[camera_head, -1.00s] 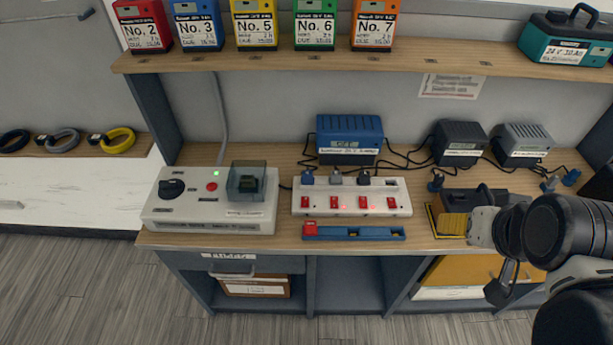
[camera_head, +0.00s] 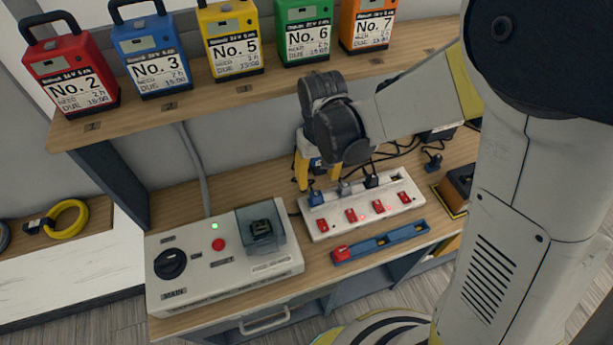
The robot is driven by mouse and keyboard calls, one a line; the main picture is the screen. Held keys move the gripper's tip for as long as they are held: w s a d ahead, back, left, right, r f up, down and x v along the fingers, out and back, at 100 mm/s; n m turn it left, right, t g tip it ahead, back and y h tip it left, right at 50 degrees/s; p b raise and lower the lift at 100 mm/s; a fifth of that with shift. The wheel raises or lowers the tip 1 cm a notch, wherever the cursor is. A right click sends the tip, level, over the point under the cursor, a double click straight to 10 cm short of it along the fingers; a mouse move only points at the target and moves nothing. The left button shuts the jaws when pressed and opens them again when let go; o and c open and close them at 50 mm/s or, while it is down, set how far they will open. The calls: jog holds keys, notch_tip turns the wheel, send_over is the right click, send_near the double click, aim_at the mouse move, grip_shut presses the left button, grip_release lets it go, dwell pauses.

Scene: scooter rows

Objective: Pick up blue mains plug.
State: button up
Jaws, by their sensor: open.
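The blue mains plug (camera_head: 316,198) sits upright in the leftmost socket of the white power strip (camera_head: 322,226). A grey plug (camera_head: 344,189) and a black plug (camera_head: 371,181) stand in the sockets to its right. My gripper (camera_head: 318,182) points down with its yellow fingers open, just above and behind the blue plug in the picture. I cannot tell whether the fingers touch it. My wrist hides most of the blue charger behind the strip.
A grey-white test box (camera_head: 220,275) with a knob stands left of the strip. A blue tray (camera_head: 385,242) with a red end lies in front. Cables and another dark plug (camera_head: 433,162) lie to the right. Numbered battery packs (camera_head: 155,60) stand on the shelf (camera_head: 200,98) above.

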aim_at(317, 194)
notch_tip(317, 194, down, 4)
jog(key=shift+d+r+b, duration=0.1)
jog(key=shift+d+b, duration=0.05)
jog(key=shift+b, duration=0.4)
jog(key=f, duration=0.2)
jog(key=f+b, duration=0.2)
jog(key=f, duration=0.1)
jog(key=shift+w+f, duration=0.3)
jog(key=shift+w, duration=0.1)
jog(key=shift+r, duration=0.1)
grip_shut()
